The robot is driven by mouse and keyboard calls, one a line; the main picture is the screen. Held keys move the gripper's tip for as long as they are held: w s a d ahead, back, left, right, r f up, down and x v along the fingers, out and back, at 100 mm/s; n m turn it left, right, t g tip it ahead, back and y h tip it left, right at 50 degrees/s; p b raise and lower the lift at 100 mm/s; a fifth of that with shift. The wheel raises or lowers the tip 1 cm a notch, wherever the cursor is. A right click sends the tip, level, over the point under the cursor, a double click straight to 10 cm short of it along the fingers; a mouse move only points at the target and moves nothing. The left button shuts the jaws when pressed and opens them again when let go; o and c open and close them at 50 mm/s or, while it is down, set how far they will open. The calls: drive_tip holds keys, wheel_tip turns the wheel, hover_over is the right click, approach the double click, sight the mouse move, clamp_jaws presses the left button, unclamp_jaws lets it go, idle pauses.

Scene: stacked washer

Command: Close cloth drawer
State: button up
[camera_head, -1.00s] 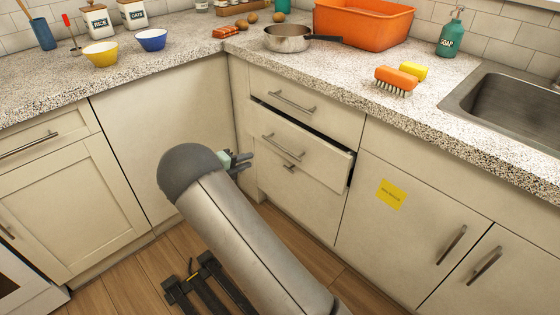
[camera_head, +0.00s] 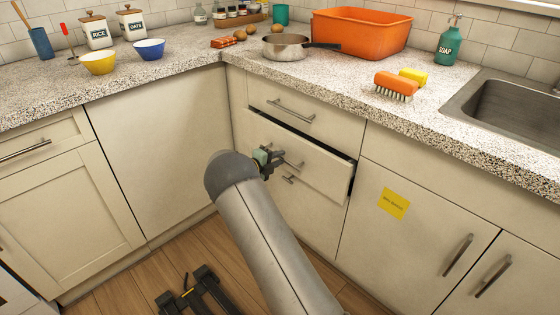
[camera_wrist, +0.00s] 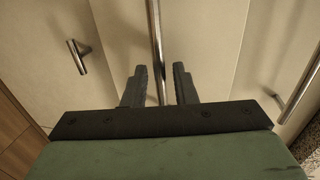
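A cream drawer (camera_head: 322,173), the middle one of a stack of three, stands partly open with a dark gap along its top edge. I take it for the cloth drawer; no cloth shows. My gripper (camera_head: 272,160) is at the left part of its front, by its bar handle (camera_head: 292,164). In the wrist view my two dark fingers (camera_wrist: 160,82) are apart, one on each side of the handle bar (camera_wrist: 155,40). The bar runs between them, and neither finger clearly touches it. Whether the fingertips reach past the bar is hard to tell.
The top drawer (camera_head: 320,122) and the bottom drawer (camera_head: 310,212) are shut. The granite counter (camera_head: 215,55) overhangs above. A cabinet door with a yellow note (camera_head: 394,203) is to the right. A plain panel (camera_head: 160,150) stands left of the corner.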

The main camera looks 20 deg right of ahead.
sight(288, 153)
drive_tip(key=shift+w+d+f, duration=0.1)
drive_tip(key=shift+w+d, duration=0.2)
drive_tip(key=shift+d, duration=0.25)
clamp_jaws()
drive_tip(key=shift+r+p+x, duration=0.2)
drive_tip(key=shift+p+x, duration=0.1)
drive_tip(key=shift+x, duration=0.75)
drive_tip(key=shift+r+p+x, duration=0.2)
drive_tip(key=shift+p+x, duration=0.1)
drive_tip(key=shift+x, duration=0.75)
unclamp_jaws()
drive_tip(key=shift+d, duration=0.15)
drive_tip(key=p+v, duration=0.3)
drive_tip(key=v, duration=1.4)
drive_tip(key=shift+a, duration=0.3)
